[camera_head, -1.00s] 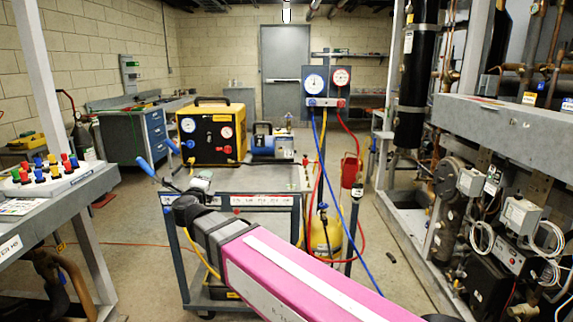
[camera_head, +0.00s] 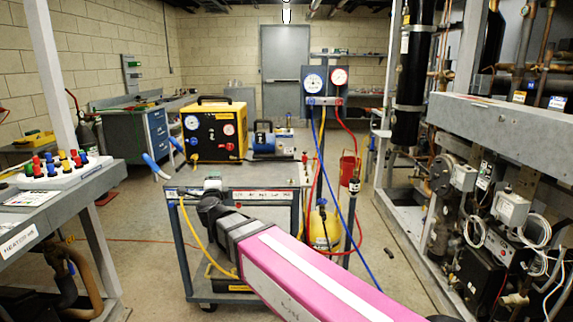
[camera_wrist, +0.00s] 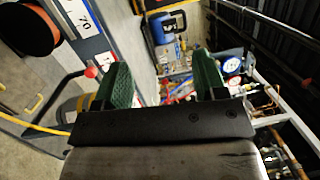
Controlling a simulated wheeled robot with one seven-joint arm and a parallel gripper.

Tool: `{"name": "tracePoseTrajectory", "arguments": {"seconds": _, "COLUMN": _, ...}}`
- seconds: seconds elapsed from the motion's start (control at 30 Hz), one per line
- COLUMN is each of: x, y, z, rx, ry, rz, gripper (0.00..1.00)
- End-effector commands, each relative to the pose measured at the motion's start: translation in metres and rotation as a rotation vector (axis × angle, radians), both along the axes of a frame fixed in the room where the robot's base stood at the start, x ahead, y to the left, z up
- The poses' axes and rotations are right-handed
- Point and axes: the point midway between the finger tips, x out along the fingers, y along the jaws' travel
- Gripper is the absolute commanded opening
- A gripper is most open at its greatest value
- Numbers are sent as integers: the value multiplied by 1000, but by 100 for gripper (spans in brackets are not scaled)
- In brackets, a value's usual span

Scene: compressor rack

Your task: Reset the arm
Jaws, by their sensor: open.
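My pink arm (camera_head: 310,280) reaches from the lower right of the head view toward the cart, and its dark end (camera_head: 212,207) is in front of the cart's near edge. In the wrist view my gripper (camera_wrist: 163,76) shows two green fingers set wide apart. Nothing is held between them.
A bench (camera_head: 60,200) with coloured knobs stands left, and the compressor rack (camera_head: 500,125) right. Floor between cart and rack is mostly clear.

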Motion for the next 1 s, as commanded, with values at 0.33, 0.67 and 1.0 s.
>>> {"name": "tracePoseTrajectory", "arguments": {"seconds": 0.33, "x": 34, "y": -55, "z": -59, "rx": -408, "ry": -13, "rz": 239, "gripper": 65}}
{"name": "tracePoseTrajectory", "arguments": {"seconds": 0.67, "x": 33, "y": -157, "z": -174, "rx": -901, "ry": 192, "rz": 540, "gripper": 65}}
{"name": "tracePoseTrajectory", "arguments": {"seconds": 1.0, "x": -27, "y": -317, "z": -290, "rx": -1275, "ry": 648, "rz": 860, "gripper": 65}}
